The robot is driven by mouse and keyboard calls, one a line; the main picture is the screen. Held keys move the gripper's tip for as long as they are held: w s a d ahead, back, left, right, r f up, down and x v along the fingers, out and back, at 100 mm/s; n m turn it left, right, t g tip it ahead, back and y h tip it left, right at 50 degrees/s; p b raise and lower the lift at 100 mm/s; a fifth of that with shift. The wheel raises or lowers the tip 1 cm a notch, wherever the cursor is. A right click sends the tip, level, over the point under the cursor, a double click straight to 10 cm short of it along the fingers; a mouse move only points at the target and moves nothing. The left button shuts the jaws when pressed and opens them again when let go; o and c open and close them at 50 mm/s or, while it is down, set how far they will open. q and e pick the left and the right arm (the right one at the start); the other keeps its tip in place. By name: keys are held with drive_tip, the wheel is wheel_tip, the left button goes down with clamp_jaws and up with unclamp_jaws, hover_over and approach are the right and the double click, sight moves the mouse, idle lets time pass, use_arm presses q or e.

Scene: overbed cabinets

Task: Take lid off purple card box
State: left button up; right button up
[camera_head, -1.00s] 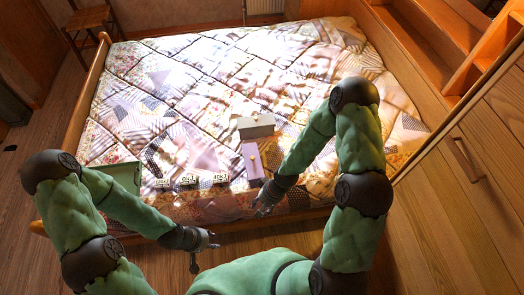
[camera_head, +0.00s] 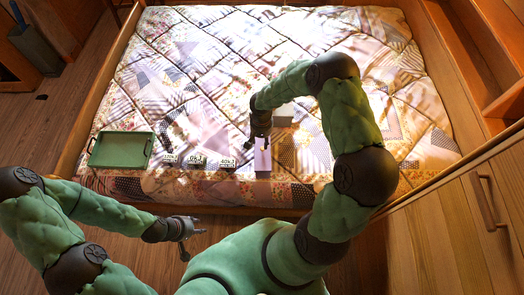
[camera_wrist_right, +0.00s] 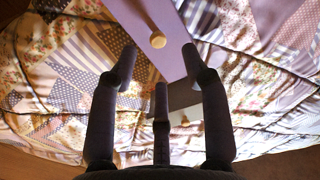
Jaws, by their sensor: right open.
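The purple card box (camera_head: 262,160) lies on the quilt near the bed's front edge. In the right wrist view its purple lid (camera_wrist_right: 133,22) carries a round wooden knob (camera_wrist_right: 158,40). My right gripper (camera_head: 257,140) is over the far end of the purple box in the head view and hides part of it. In the right wrist view the fingers of my right gripper (camera_wrist_right: 160,62) are spread and empty, with the knob ahead of and between the tips, apart from them. My left gripper (camera_head: 192,238) is open and empty in front of the bed.
A grey box (camera_head: 284,117) stands behind the purple box, partly hidden by my right arm. A green tray (camera_head: 93,153) is at the left on the bed. Several small labelled cards (camera_head: 197,160) stand between tray and purple box. A wooden cabinet (camera_head: 470,230) is at the right.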

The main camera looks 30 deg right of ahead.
sight(262, 148)
drive_tip(key=f+b, duration=0.2)
drive_tip(key=f, duration=0.5)
drive_tip(key=shift+d+b, duration=0.2)
drive_tip(key=shift+b, duration=0.15)
clamp_jaws()
